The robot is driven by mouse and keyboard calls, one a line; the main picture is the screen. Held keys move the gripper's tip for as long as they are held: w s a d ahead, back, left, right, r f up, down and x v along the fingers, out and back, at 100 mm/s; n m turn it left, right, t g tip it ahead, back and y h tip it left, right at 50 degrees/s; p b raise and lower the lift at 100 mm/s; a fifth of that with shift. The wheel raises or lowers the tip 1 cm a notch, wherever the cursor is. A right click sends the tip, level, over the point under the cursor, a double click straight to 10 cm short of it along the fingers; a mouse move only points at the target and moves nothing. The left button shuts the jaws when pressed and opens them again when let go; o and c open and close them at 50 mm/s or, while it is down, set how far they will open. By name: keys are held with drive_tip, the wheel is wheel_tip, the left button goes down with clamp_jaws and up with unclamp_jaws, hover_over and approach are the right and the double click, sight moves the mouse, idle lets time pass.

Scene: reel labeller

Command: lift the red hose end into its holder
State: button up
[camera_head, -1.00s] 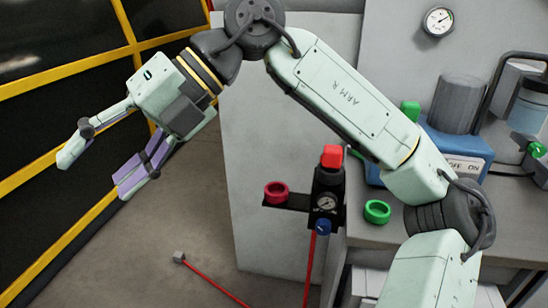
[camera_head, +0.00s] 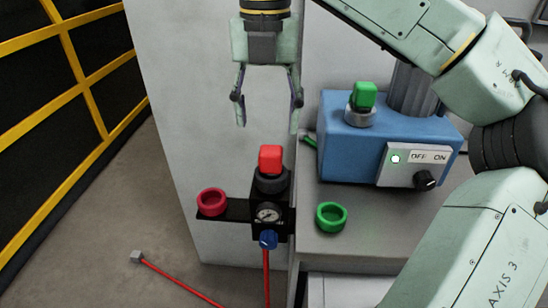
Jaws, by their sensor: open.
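A red block (camera_head: 270,157) sits upright on a black fitting on top of the regulator (camera_head: 270,205). A red ring holder (camera_head: 212,202), looking empty, is on a black bracket left of the regulator. A thin red hose (camera_head: 180,281) lies on the floor with a small grey end (camera_head: 136,257). I cannot tell whether the red block or this grey end is the hose end meant. My gripper (camera_head: 267,127) points down, open and empty, its fingers spread left and right of the red block and seemingly above it, apart from it.
A green ring (camera_head: 331,217) is on the grey bench right of the regulator. A blue machine (camera_head: 350,140) with a green block (camera_head: 363,96) and an OFF/ON switch stands behind it. A pale wall panel (camera_head: 190,130) is behind my gripper.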

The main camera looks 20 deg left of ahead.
sight(271, 149)
drive_tip(key=f, duration=0.2)
drive_tip(key=f+p, duration=0.1)
drive_tip(key=f, duration=0.5)
drive_tip(key=shift+s+d+p, duration=0.1)
drive_tip(key=shift+d+p, duration=0.2)
drive_tip(key=shift+p, duration=0.05)
drive_tip(key=shift+r, duration=0.1)
clamp_jaws()
